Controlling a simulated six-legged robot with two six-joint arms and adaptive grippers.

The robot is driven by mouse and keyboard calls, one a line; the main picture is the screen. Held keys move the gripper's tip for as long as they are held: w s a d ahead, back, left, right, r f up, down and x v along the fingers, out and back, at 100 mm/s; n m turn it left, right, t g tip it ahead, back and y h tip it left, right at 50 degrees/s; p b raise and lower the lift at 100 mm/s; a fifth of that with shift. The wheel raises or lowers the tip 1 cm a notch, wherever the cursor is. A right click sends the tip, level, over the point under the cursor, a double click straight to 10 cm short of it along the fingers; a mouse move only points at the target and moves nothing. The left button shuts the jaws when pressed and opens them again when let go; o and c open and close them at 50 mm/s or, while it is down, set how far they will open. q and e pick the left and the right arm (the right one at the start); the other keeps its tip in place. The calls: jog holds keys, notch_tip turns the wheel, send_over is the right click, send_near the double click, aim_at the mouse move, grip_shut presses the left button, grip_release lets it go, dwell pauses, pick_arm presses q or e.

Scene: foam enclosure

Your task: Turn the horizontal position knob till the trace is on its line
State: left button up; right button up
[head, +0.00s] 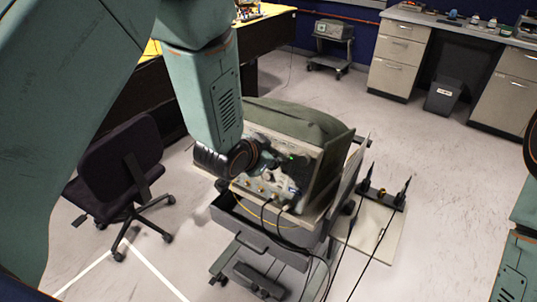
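An oscilloscope (313,178) with a green cover (290,117) draped over its top stands on a wheeled cart (262,236). Its front panel carries small knobs, connectors and a green light. My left arm reaches down in front of it, and my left gripper (270,163) is at the panel, among the controls. The fingers are dark and small, so I cannot tell whether they are open or shut, or touch a knob. The screen and trace are hidden behind my arm, and I cannot make out the horizontal position knob. My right gripper is out of view; only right arm parts show at the right edge.
Black and yellow cables (268,215) hang from the panel's lower edge. A dark office chair (122,170) stands left of the cart. A board with two upright probes (384,195) lies to the right. A bin (443,96) and cabinets (398,57) stand behind; the floor between is clear.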

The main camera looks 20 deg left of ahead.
pick_arm(q)
jog(key=shift+s, duration=0.1)
jog(key=v, duration=0.7)
jog(key=shift+s+r, duration=0.25)
jog(key=shift+r, duration=0.1)
jog(key=shift+c, duration=0.4)
